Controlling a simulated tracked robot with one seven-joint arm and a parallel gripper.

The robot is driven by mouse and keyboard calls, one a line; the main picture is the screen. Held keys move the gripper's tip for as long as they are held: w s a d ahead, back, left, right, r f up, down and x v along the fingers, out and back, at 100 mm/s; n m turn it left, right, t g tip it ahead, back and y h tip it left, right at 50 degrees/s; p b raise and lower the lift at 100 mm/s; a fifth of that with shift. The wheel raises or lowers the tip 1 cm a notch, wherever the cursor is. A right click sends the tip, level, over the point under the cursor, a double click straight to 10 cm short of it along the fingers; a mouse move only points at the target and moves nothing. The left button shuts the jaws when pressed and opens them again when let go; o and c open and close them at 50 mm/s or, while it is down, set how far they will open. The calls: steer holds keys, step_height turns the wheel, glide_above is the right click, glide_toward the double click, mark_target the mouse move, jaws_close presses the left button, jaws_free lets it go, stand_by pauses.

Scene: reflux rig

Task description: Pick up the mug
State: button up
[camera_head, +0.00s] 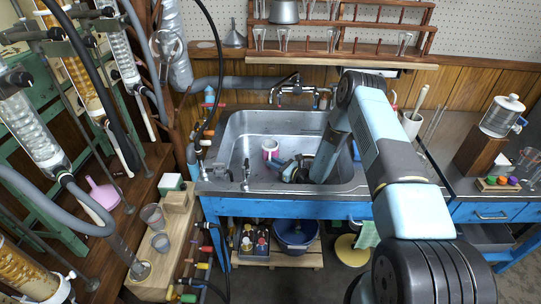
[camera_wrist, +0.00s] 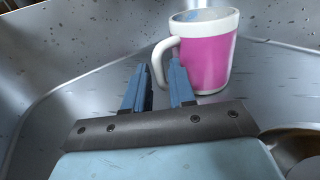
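A pink mug (camera_wrist: 212,58) with a white rim, base and handle stands upright in the metal sink (camera_head: 240,130). In the head view the mug (camera_head: 270,146) is on the left side of the basin. In the wrist view its white handle (camera_wrist: 157,62) points left, towards my gripper. My gripper (camera_wrist: 158,72) is open and low in the sink. Part of the handle shows between the fingertips, and the right finger overlaps the mug's side in the picture. I cannot tell whether either finger touches it. In the head view my gripper (camera_head: 279,162) is just below the mug.
Sink walls surround my gripper closely. A dark round brassy object (camera_wrist: 297,148) lies at the lower right in the wrist view. A faucet (camera_head: 295,88) stands behind the basin. Glassware racks (camera_head: 340,35) are above, and tubing and condensers crowd the left side.

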steer(key=shift+w+a, duration=0.25)
steer(key=shift+a, duration=0.05)
steer(key=shift+c, duration=0.4)
jaws_close()
